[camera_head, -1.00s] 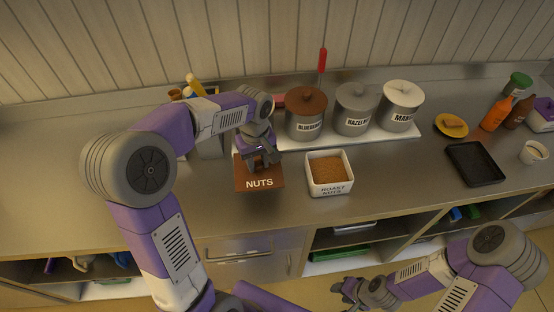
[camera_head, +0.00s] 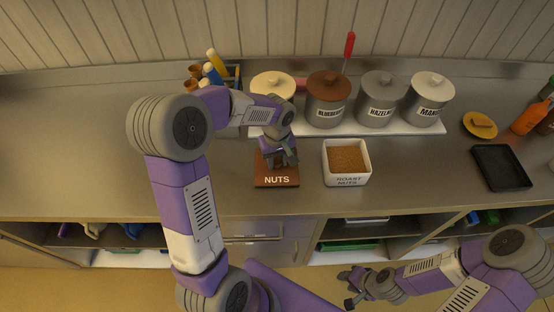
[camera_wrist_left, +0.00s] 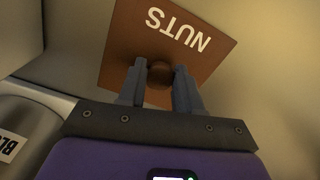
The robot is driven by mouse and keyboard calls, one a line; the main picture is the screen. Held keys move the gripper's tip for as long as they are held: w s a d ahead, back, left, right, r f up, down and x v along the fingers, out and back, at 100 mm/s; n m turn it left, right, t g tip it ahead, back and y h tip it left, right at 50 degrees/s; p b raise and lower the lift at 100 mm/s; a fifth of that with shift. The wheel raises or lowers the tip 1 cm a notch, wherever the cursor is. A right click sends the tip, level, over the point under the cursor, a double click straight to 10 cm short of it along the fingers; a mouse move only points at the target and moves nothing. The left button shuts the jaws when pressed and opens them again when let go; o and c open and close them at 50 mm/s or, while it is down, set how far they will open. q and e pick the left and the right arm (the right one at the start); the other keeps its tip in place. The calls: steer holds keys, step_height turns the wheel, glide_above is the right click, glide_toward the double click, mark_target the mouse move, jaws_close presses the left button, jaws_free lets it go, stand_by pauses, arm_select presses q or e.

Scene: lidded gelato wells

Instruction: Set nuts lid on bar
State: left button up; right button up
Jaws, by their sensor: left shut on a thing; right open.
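The nuts lid (camera_head: 277,181) is a flat brown square marked NUTS with a round knob. It is at the counter's front, left of the white roast nuts box (camera_head: 347,176); I cannot tell whether it touches the counter. My left gripper (camera_head: 281,160) is over it. In the left wrist view the gripper (camera_wrist_left: 159,80) is shut on the knob of the lid (camera_wrist_left: 181,35). The box is uncovered and full of brown crumbs. My right gripper (camera_head: 350,287) is open and empty, low in front of the counter.
Lidded wells, one with a brown lid (camera_head: 328,85), stand on a white bar (camera_head: 392,131) behind. A black tray (camera_head: 501,167) and a yellow dish (camera_head: 480,125) lie to the right. The steel counter (camera_head: 90,160) is clear on the left.

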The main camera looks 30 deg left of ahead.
mark_target(277, 162)
arm_select(q)
steer(key=shift+f, duration=0.15)
steer(key=o, duration=1)
steer(key=shift+r, duration=0.4)
step_height(277, 162, up, 12)
steer(key=shift+f+p, duration=0.2)
steer(key=shift+p, duration=0.95)
